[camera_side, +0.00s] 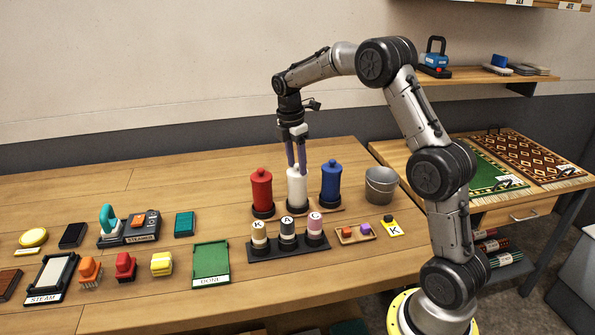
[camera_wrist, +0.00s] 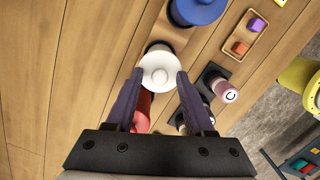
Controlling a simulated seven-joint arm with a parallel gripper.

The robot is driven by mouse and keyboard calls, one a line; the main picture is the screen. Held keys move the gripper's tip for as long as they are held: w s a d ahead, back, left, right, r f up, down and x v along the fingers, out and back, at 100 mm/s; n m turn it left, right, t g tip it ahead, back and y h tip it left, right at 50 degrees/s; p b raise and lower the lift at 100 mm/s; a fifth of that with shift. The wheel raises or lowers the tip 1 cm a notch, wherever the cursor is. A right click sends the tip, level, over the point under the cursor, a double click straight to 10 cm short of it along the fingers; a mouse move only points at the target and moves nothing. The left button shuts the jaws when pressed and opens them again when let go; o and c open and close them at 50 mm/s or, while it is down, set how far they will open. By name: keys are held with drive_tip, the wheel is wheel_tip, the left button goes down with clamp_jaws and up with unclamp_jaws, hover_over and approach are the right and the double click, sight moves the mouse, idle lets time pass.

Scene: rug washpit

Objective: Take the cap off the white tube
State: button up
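The white tube (camera_side: 297,190) stands upright between a red tube (camera_side: 261,190) and a blue tube (camera_side: 331,180) in the side view. Its round white cap (camera_wrist: 160,70) with a small knob is on top in the wrist view. My gripper (camera_side: 297,168) points down over the white tube, its fingertips at about cap height. In the wrist view my gripper (camera_wrist: 160,74) has its two purple-grey fingers apart, one on each side of the cap. I cannot tell whether they touch it. The red tube is partly hidden behind the left finger there.
In front stands a dark rack (camera_side: 288,250) with several small bottles. A metal bucket (camera_side: 381,186) is to the right, beside a small wooden tray (camera_side: 355,233). Brushes, pads and a green DONE tray (camera_side: 211,263) lie to the left. Bare table lies left of the red tube.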

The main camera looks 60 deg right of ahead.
drive_tip(key=shift+f, duration=0.2)
clamp_jaws()
drive_tip(key=shift+s, duration=0.1)
